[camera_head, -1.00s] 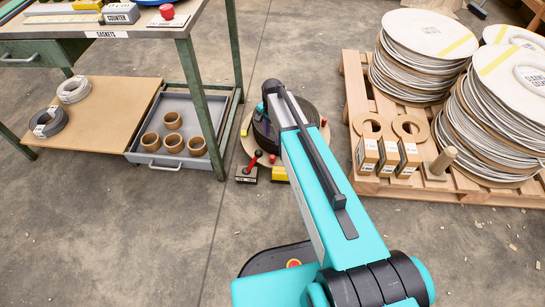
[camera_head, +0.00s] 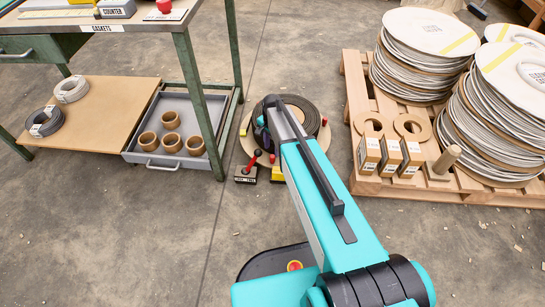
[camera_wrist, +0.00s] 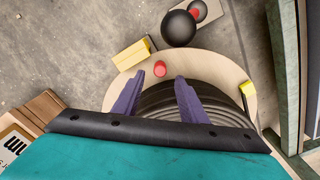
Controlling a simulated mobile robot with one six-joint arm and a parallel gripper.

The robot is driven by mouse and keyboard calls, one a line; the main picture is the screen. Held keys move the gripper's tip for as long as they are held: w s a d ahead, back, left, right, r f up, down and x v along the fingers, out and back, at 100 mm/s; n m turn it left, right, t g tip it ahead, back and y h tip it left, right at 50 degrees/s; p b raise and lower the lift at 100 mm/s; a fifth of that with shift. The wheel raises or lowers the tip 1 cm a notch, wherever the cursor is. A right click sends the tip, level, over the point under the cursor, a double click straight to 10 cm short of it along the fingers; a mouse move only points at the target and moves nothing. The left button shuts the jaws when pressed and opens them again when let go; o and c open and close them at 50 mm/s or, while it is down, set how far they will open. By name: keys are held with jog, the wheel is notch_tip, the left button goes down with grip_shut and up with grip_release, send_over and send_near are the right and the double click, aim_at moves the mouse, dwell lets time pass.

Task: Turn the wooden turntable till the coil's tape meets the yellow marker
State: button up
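The wooden turntable (camera_head: 250,145) lies low on the floor with the dark coil (camera_head: 312,113) flat on it. In the wrist view its pale rim (camera_wrist: 215,65) and the coil (camera_wrist: 160,100) show. A red peg (camera_wrist: 160,68) stands on the rim. A yellow block (camera_wrist: 130,55) sits just off the rim, and a small yellow piece (camera_wrist: 248,88) is at the rim's right. A small red patch (camera_head: 324,122) is at the coil's right in the head view; I cannot tell if it is the tape. My gripper (camera_wrist: 160,76) is open, its fingers apart, with the peg beyond the gap.
A lever box (camera_head: 246,173) with a red handle stands at the turntable's near left. The bench leg (camera_head: 200,105) and grey tray (camera_head: 215,110) are to the left. A pallet (camera_head: 350,85) with stacked discs and boxes is to the right. Bare floor lies in front.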

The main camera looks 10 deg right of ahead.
aim_at(272, 156)
jog(key=shift+f+b, duration=0.85)
jog(key=shift+f, duration=1.95)
grip_shut()
